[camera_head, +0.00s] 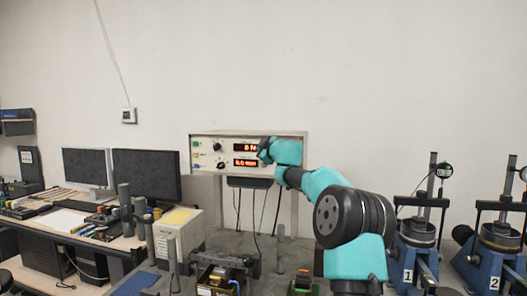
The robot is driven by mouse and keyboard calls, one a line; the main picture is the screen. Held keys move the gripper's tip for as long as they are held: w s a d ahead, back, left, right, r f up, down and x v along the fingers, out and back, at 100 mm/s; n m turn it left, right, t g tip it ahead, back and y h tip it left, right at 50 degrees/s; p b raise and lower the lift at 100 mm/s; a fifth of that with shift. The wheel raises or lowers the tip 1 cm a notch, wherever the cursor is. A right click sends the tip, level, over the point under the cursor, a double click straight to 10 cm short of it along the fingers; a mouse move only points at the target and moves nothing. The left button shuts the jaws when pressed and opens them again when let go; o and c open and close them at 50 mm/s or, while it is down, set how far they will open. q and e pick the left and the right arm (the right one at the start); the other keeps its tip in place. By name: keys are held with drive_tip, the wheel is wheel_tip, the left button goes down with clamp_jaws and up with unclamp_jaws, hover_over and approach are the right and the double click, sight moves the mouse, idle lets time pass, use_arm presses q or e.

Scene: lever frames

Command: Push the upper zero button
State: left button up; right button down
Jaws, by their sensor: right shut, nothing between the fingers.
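A white control box (290,138) stands against the wall in the head view, with an upper red display (245,147) and a lower red display (246,162). My right gripper (264,150) is shut and empty, in front of the panel just right of the displays. Its fingertips are at about the height between the two displays. I cannot tell whether they touch the panel. The upper zero button cannot be made out; the gripper and forearm cover part of the panel's right side. My left gripper is not in view.
Black knobs (217,147) sit left of the displays. A bench (232,241) with small devices lies below the box. Two monitors (146,173) stand on a desk at left. Numbered test devices (412,262) stand at right.

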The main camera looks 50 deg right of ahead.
drive_tip(key=shift+d, duration=0.1)
idle(0.7)
drive_tip(key=shift+w+d, duration=0.2)
drive_tip(key=shift+d, duration=0.05)
drive_tip(key=shift+w+d, duration=0.15)
drive_tip(key=shift+d, duration=0.2)
idle(0.8)
drive_tip(key=shift+a, duration=0.1)
drive_tip(key=shift+s+a, duration=0.4)
drive_tip(key=shift+a, duration=0.2)
idle(0.3)
drive_tip(key=a, duration=0.1)
drive_tip(key=s+a, duration=0.1)
drive_tip(key=a, duration=0.1)
drive_tip(key=s+a, duration=0.1)
drive_tip(key=shift+s+a, duration=0.1)
drive_tip(key=shift+a, duration=0.15)
idle(0.3)
